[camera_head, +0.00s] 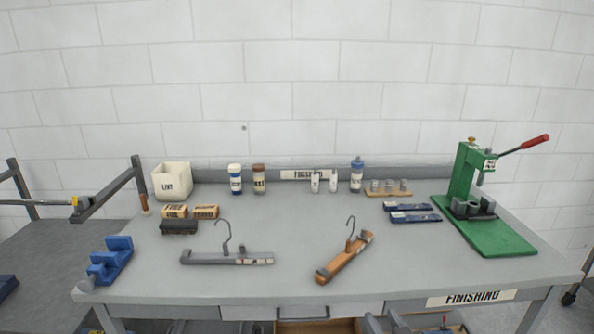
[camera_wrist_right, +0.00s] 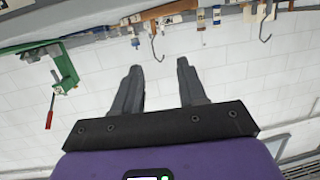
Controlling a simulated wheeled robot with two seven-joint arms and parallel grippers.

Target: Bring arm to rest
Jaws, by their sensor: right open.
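My right gripper (camera_wrist_right: 157,70) shows in the right wrist view, its two grey fingers apart with nothing between them. It is clear of the bench, with only white wall behind the gap. That view is upside down, with the bench along its top edge. In the head view I cannot make out either gripper clearly. My left gripper is not in view.
The grey bench (camera_head: 300,285) carries a grey hanger (camera_head: 227,258), a wooden hanger (camera_head: 345,258), a green press (camera_head: 495,237), a blue vise (camera_head: 110,262), a white LINT bin (camera_head: 172,181) and several bottles. Free bench top lies between the hangers.

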